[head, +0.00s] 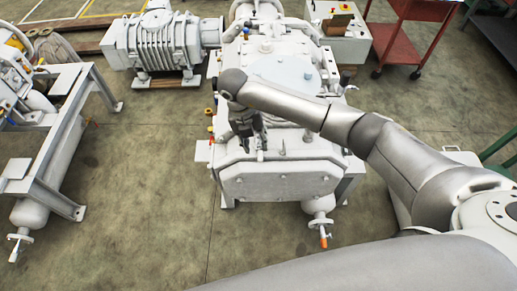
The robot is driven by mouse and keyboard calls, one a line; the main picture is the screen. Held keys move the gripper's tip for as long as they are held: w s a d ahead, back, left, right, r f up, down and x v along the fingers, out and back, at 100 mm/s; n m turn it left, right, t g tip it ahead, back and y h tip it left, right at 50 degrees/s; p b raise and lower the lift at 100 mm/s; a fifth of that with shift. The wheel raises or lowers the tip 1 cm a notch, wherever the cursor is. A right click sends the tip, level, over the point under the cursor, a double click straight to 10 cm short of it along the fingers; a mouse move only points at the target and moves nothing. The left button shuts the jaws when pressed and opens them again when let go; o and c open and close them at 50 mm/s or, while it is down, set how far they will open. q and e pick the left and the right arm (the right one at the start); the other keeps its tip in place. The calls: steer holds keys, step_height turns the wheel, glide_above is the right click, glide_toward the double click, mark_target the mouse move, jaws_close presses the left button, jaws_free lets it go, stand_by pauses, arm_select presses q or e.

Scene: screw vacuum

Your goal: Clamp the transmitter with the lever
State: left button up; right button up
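My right gripper (255,147) points down over the front top of the large pale grey vacuum machine (280,182), at its left side. Its dark fingers are small in the picture and I cannot tell how far apart they are, or whether they touch anything. Small pale knobs and fittings stand on the machine's top near the fingertips. I cannot make out which of these is the transmitter or the lever; my wrist and gripper hide part of this area. My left gripper is not in view.
A ribbed blower unit (165,42) stands behind on the left, and a metal frame (72,120) with a cylinder at far left. A white control box (338,35) and a red cart (410,35) stand at the back right. Open floor (140,220) lies at front left.

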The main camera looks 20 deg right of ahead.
mark_target(260, 155)
steer(key=f, duration=0.3)
steer(key=d+f+p, duration=0.1)
steer(key=f, duration=0.2)
steer(key=shift+s+d+f, duration=0.1)
steer(key=shift+s+f, duration=0.05)
steer(key=shift+s, duration=0.05)
jaws_close()
